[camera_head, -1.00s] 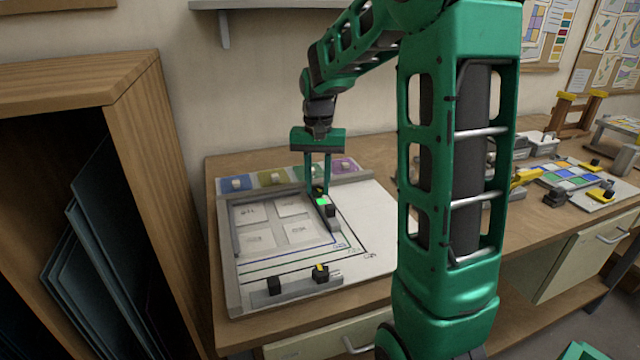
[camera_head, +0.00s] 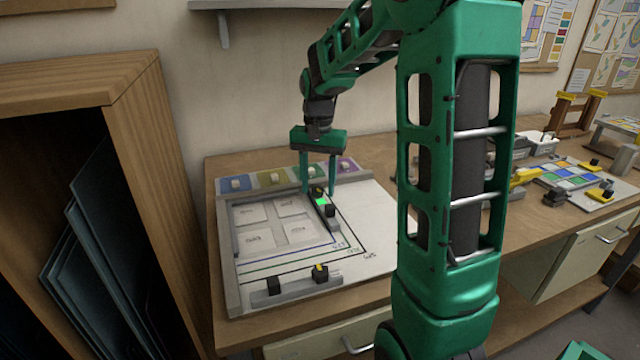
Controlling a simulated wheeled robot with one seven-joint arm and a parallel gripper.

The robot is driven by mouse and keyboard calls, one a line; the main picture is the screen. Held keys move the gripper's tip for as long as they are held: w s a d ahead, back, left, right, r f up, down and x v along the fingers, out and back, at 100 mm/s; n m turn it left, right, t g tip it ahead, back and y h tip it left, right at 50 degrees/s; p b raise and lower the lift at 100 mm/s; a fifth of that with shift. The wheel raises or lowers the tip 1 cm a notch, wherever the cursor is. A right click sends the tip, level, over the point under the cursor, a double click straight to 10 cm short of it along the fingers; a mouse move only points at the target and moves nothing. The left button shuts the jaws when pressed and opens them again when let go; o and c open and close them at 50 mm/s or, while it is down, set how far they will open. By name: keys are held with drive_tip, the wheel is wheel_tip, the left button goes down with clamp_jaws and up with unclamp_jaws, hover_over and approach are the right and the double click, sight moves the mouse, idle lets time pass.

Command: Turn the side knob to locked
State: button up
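A white board in a grey frame (camera_head: 232,262) lies on the workbench. The side bar (camera_head: 333,224) runs along the right of the recessed panel, with a bright green patch (camera_head: 321,204) and a black block (camera_head: 330,211) on it. The side knob (camera_head: 317,192), dark with a bit of yellow, is at the bar's far end. My gripper (camera_head: 318,190) points down with its fingers apart, one to each side of the knob. Whether a finger touches the knob cannot be told. The knob's exact angle is too small to read.
A front bar (camera_head: 296,286) carries a black block and a black knob with a yellow top (camera_head: 320,273). Several coloured tiles (camera_head: 273,179) line the board's back edge. A wooden cabinet (camera_head: 150,150) stands at the left. More fixtures with yellow parts sit on the right bench.

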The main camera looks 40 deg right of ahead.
sight(318, 188)
drive_tip(key=shift+w+r, duration=0.1)
drive_tip(key=shift+r, duration=0.15)
wheel_tip(318, 188, up, 10)
drive_tip(key=shift+r, duration=0.15)
idle(0.4)
idle(0.4)
drive_tip(key=s+f+n, duration=0.1)
drive_tip(key=s+f, duration=0.2)
drive_tip(key=s, duration=0.6)
drive_tip(key=s+a+f+n, duration=0.1)
drive_tip(key=s+f, duration=0.3)
drive_tip(key=s, duration=0.6)
drive_tip(key=s+a+f+n, duration=0.1)
drive_tip(key=s+f, duration=0.3)
drive_tip(key=s, duration=0.5)
drive_tip(key=shift+s+f+n, duration=0.2)
drive_tip(key=shift+s+n, duration=0.1)
